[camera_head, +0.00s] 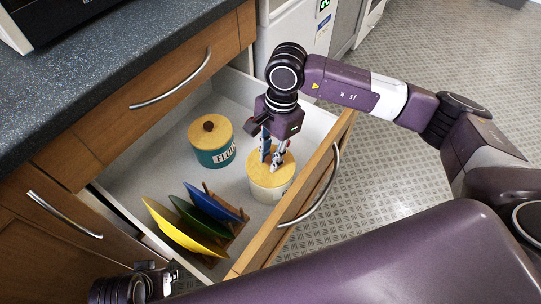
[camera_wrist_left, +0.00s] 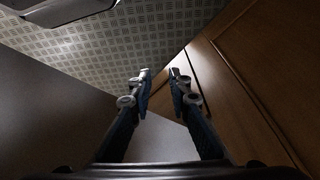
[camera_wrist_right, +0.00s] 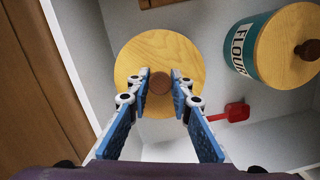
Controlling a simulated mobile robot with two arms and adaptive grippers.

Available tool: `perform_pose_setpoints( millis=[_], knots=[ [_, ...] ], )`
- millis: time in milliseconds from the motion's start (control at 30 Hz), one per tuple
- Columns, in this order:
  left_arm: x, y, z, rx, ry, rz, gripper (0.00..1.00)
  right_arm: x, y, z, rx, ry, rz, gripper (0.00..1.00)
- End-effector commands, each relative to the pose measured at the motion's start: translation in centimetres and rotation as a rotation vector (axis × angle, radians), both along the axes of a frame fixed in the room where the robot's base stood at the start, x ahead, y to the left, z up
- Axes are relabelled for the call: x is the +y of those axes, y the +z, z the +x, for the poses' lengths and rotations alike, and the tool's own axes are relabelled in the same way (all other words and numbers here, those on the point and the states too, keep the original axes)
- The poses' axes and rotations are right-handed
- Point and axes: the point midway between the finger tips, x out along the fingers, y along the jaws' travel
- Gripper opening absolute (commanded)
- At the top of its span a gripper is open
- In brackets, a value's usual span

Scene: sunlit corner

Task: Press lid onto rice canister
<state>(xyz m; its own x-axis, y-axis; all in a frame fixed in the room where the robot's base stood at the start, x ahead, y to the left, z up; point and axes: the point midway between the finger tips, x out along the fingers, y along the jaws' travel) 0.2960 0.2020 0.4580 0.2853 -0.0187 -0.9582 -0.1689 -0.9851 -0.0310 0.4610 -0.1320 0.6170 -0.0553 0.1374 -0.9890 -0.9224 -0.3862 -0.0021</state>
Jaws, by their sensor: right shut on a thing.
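The cream rice canister (camera_head: 266,194) stands upright in the open drawer, on the side near the drawer front. Its round wooden lid (camera_head: 258,172) lies on top; whether it is fully seated I cannot tell. My right gripper (camera_head: 272,165) comes down from above, with its fingers on either side of the lid's brown knob (camera_wrist_right: 159,82). In the right wrist view my right gripper (camera_wrist_right: 161,76) is shut on this knob, and the wooden lid (camera_wrist_right: 150,48) hides the canister body. My left gripper (camera_wrist_left: 160,73) is empty with its fingertips apart, low beside the cabinet front.
A teal flour canister (camera_head: 212,157) with a knobbed wooden lid stands beside the rice canister. Yellow, green and blue plates (camera_head: 212,202) stand in a wooden rack nearer me. A red scoop (camera_wrist_right: 235,112) lies in the drawer. The drawer front (camera_head: 310,190) and worktop (camera_head: 110,55) bound the space.

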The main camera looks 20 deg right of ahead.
Motion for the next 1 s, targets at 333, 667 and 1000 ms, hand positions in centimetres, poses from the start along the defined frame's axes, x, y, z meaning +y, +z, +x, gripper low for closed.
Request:
perform_pose_setpoints(
  millis=[333,667,1000],
  knots=[
    [0.0,-0.3,-0.3,0.010,0.000,0.002,0.18,0.0,-0.1,0.0,0.000,0.000,0.000,0.00],
    [0.0,0.8,-0.2,-0.002,0.000,-0.001,0.18,0.0,-0.2,0.0,0.000,0.000,0.000,0.00],
    [0.0,1.5,-0.3,-0.008,0.000,-0.001,0.18,0.0,-0.3,0.0,0.000,0.000,0.000,0.00]
  ],
)
